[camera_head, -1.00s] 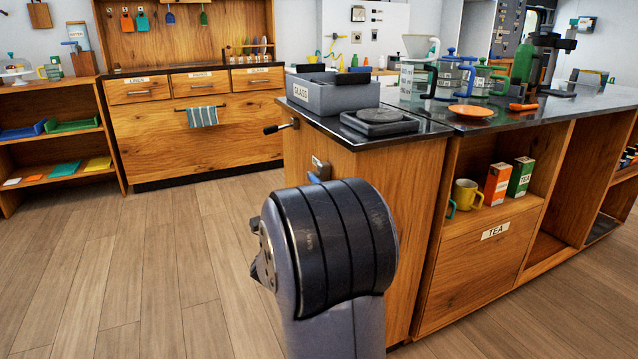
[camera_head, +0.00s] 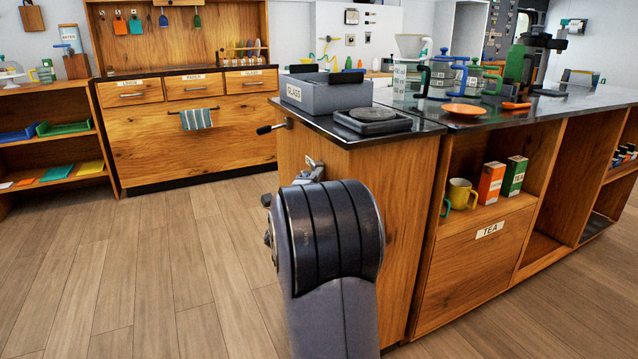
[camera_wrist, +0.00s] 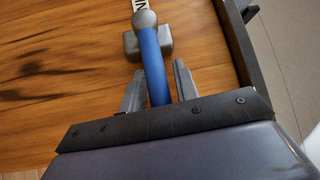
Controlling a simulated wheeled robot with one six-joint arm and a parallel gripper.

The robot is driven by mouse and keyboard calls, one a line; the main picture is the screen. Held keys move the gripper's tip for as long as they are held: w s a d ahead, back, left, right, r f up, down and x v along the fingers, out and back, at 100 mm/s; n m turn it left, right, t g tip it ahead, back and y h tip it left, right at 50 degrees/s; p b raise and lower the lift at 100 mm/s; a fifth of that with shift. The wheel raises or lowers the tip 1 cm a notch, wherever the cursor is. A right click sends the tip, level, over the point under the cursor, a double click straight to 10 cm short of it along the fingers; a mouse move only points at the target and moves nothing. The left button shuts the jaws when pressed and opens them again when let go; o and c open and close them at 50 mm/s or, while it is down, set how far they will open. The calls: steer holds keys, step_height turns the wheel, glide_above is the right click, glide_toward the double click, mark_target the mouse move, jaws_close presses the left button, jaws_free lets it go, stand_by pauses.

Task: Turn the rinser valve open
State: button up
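The rinser valve shows in the wrist view as a blue lever (camera_wrist: 154,65) with a round grey hub and a grey block mount (camera_wrist: 131,45) on the wooden panel. The lever runs from the hub down between my gripper's two grey fingers (camera_wrist: 158,88). The fingers stand apart on either side of it, with a small gap visible on the right; contact on the left is unclear. In the head view, my arm hides most of the gripper and the blue lever. Only grey metal by the small label plate (camera_head: 310,161) shows on the counter end.
The wooden counter end (camera_head: 345,175) is close in front of my arm. A black handle (camera_head: 271,128) sticks out from its upper left. A grey GLASS tray (camera_head: 325,94) and a dark round pad (camera_head: 372,115) sit on top. The floor at left is clear.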

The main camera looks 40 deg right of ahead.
jaws_close()
stand_by(0.3)
steer(key=shift+r+p, duration=0.45)
steer(key=shift+p, duration=0.6)
steer(key=shift+r+n+g+y+p, duration=0.3)
steer(key=shift+n+y+p, duration=0.15)
steer(key=shift+p, duration=0.7)
steer(key=n+p, duration=0.1)
steer(key=p, duration=0.2)
steer(key=r+n+y+p, duration=0.1)
steer(key=p, duration=0.3)
steer(key=shift+w+d+g+y, duration=0.1)
steer(key=shift+w+g+y, duration=0.15)
steer(key=shift+g, duration=0.15)
steer(key=shift+p, duration=0.9)
steer(key=shift+f, duration=0.1)
